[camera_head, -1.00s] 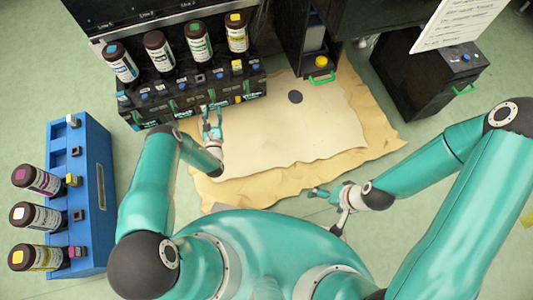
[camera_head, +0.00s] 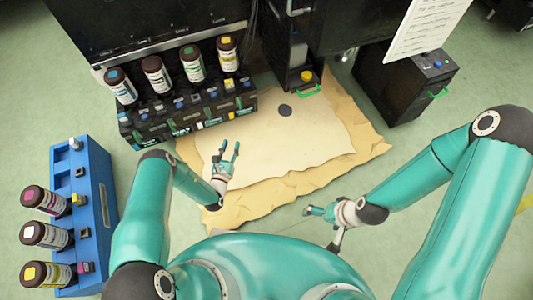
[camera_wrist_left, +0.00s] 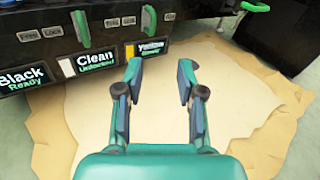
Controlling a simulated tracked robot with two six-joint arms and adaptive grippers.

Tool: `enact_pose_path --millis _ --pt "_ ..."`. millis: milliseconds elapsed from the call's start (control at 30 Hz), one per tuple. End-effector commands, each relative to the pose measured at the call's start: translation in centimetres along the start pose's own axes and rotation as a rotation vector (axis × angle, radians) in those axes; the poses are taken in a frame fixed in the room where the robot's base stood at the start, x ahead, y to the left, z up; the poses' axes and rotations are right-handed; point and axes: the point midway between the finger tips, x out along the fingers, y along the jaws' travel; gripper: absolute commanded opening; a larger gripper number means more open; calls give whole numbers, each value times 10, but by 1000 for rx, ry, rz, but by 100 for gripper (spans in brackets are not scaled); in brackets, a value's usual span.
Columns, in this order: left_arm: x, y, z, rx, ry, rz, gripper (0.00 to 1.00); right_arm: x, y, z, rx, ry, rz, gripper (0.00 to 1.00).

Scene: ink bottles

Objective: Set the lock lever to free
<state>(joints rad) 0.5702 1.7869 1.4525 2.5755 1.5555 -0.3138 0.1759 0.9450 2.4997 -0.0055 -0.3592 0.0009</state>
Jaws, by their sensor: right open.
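Green lock levers sit on the front of the black ink rack (camera_head: 190,120). In the left wrist view one green lever (camera_wrist_left: 82,30) slants above the "Clean" label, and another green lever (camera_wrist_left: 148,18) stands above the "Yellow" label. My left gripper (camera_head: 229,152) is open and empty, in front of the rack over the paper sheet, touching no lever. Its two fingers (camera_wrist_left: 161,72) are apart in the left wrist view. My right gripper (camera_head: 318,222) is open and empty at lower right, far from the rack.
Several ink bottles (camera_head: 192,64) stand in the rack. A blue rack (camera_head: 98,190) with bottles is at left. A cream sheet (camera_head: 290,140) lies on the floor in front. A black unit with a green handle (camera_head: 310,92) and a black box (camera_head: 400,85) stand at right.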

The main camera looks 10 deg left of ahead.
Motion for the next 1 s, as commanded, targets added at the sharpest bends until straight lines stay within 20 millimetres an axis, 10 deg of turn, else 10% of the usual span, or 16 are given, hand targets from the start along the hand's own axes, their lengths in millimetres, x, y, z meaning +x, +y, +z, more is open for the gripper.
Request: enact_pose_path --millis 600,1000 --pt "-26 -112 48 6 163 -497 38 -37 -13 0 0 0 0 100" --pt "-54 -152 64 44 234 -704 38 -49 -18 0 0 0 0 100"
